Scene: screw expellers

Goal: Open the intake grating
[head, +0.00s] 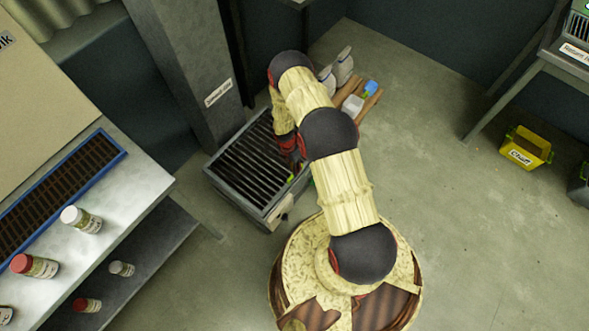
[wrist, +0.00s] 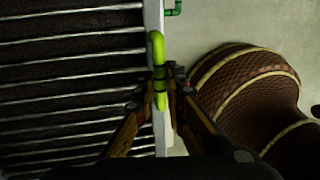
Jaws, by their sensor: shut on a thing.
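The intake grating (head: 245,165) is a set of dark parallel bars in a grey box on the floor, left of my base. It lies flat in its frame, and its bars fill the left of the wrist view (wrist: 70,60). A bright yellow-green handle (wrist: 157,50) stands at the grating's right edge. My gripper (wrist: 160,82) is shut on this handle, with one finger on each side of it. In the head view my gripper (head: 293,172) is at the box's right side, partly hidden by my arm.
A grey column (head: 190,70) rises behind the box. A bench (head: 150,175) with bottles and a blue-rimmed tray stands at left. Several items, including a white tub (head: 352,105), lie behind my arm. A yellow bin (head: 525,148) sits at right. The floor between is clear.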

